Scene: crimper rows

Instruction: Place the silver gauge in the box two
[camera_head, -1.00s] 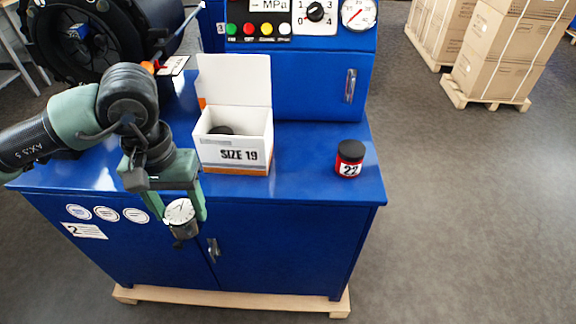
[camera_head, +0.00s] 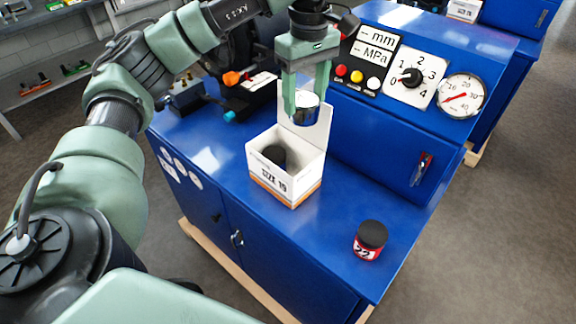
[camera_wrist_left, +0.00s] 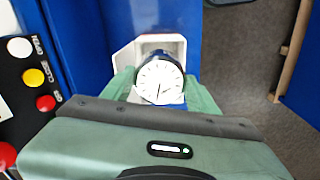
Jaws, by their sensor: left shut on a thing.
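My left gripper (camera_head: 304,98) is shut on the silver gauge (camera_head: 305,112) and holds it above the white box (camera_head: 293,196) marked SIZE 19. In the left wrist view the gauge (camera_wrist_left: 160,80) shows its white dial between the green fingers, with part of the white box (camera_wrist_left: 124,58) behind it. The box stands open on the blue cabinet top, its lid flap raised at the back. A dark round thing (camera_head: 274,154) sits inside the box. I see no "two" on the box. My right gripper is not in view.
A red jar with a black lid (camera_head: 369,240), marked 22, stands near the front right of the blue cabinet top (camera_head: 335,222). A blue panel with a pressure dial (camera_head: 461,96) and knob rises behind the box. The cabinet top between box and jar is clear.

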